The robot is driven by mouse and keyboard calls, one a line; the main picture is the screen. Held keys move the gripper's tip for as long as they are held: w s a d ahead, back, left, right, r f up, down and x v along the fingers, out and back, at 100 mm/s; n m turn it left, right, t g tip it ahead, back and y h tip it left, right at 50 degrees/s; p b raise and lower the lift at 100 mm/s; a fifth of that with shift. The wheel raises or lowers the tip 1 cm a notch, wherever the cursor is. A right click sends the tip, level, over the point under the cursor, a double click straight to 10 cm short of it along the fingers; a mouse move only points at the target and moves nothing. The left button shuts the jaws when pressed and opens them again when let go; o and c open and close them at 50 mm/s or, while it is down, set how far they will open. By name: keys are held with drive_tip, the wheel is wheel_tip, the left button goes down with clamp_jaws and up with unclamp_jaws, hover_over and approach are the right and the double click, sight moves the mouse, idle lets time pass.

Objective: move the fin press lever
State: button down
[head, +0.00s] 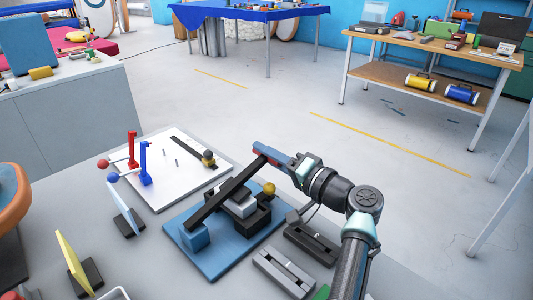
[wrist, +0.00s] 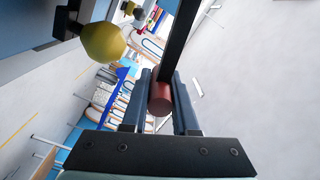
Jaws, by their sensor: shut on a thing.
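The fin press stands on a blue base plate (head: 190,248) on the grey bench. My gripper (head: 264,152) is at the raised far end of the lever. In the wrist view my gripper (wrist: 163,82) is shut on the dark red round handle (wrist: 160,98) at the end of the black lever bar (wrist: 180,40). The handle is mostly hidden in the head view.
A yellow ball knob (head: 269,188) sits beside the press. A white board (head: 170,187) with red and blue upright levers lies behind it. Dark and grey slotted blocks (head: 311,243) lie to the right, below my arm. A tilted yellow panel (head: 74,262) stands front left.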

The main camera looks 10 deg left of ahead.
drive_tip(key=c, duration=0.7)
unclamp_jaws()
drive_tip(key=v, duration=1.3)
drive_tip(key=shift+p, duration=0.35)
drive_tip(key=shift+r, duration=0.1)
